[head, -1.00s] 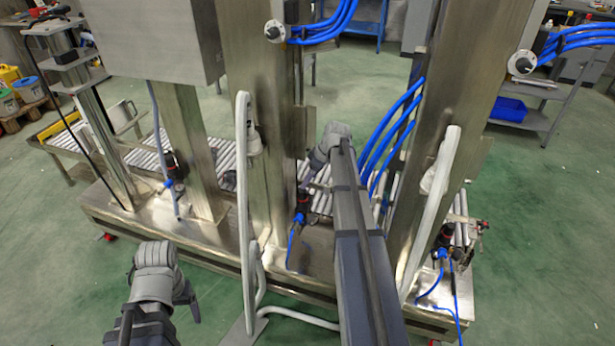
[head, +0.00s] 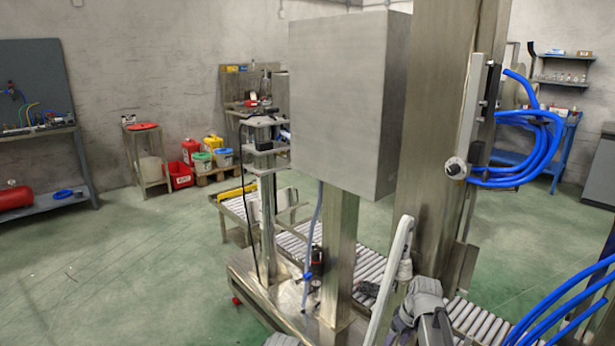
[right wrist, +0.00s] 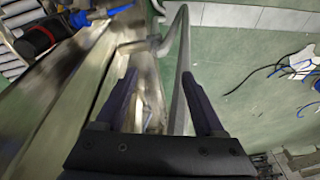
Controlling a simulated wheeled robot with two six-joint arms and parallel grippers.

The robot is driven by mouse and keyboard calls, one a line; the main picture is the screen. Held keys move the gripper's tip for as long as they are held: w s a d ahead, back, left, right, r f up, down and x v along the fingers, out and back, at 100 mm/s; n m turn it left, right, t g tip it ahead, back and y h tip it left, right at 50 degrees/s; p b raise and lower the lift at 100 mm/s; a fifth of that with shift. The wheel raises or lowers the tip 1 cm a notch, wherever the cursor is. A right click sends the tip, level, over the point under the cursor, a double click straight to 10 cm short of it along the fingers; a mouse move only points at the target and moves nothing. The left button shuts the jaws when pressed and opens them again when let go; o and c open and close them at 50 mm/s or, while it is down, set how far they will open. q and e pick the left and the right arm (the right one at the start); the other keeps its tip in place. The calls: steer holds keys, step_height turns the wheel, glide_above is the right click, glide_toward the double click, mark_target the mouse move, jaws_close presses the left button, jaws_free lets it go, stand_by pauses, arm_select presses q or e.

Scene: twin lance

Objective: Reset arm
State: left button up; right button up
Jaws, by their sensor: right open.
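My right gripper (right wrist: 160,88) shows in the right wrist view with its two dark fingers spread apart. Nothing is gripped between them. A grey pipe (right wrist: 184,45) and blurred metal show beyond and between the fingers; I cannot tell how far off they are. In the head view my grey right wrist is at the bottom, beside the white bent tube (head: 391,275) and in front of the roller conveyor (head: 477,322). Only a grey sliver of my left arm shows at the bottom edge; its fingers are out of the picture.
A steel filling machine with a large grey box (head: 338,105) and a thick upright column (head: 430,120) stands close ahead. Blue hoses (head: 535,150) loop at the right. Green floor (head: 130,260) is open at the left. A workbench (head: 50,195) stands at the far left.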

steer(key=s+a+m+g+h, duration=0.1)
steer(key=s+a+g+h, duration=0.15)
steer(key=s+a, duration=1.65)
step_height(320, 180, up, 18)
steer(key=p, duration=1.8)
steer(key=shift+a+t, duration=0.15)
steer(key=shift+t, duration=0.2)
steer(key=shift+f+h, duration=0.1)
steer(key=shift+h, duration=0.15)
